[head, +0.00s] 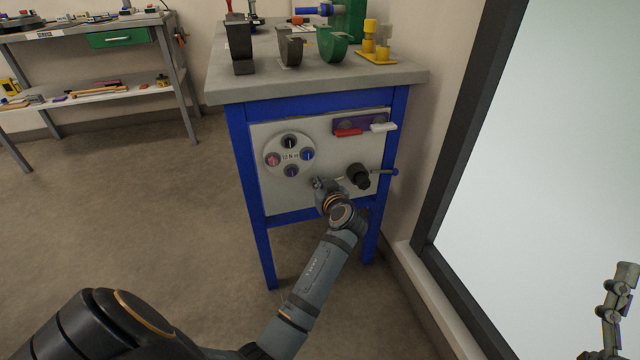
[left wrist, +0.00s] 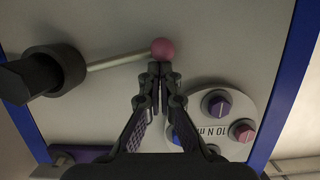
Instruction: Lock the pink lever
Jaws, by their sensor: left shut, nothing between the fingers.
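The pink lever shows in the left wrist view as a thin metal rod with a pink ball (left wrist: 163,48) at its end. The rod runs from a dark round hub (left wrist: 62,68), which also shows in the head view (head: 358,177) on the cart's front panel. My left gripper (left wrist: 161,70) is shut and empty, its fingertips right beside the pink ball; I cannot tell whether they touch. In the head view my left gripper (head: 319,184) is at the panel, left of the hub, and hides the ball. A part of my right gripper (head: 622,290) shows at the lower right edge.
A round plate with several coloured knobs (head: 290,156) is on the panel's left. Red and white handles (head: 365,128) sit above. The cart's blue legs (head: 250,200) frame the panel. A wall and window stand right.

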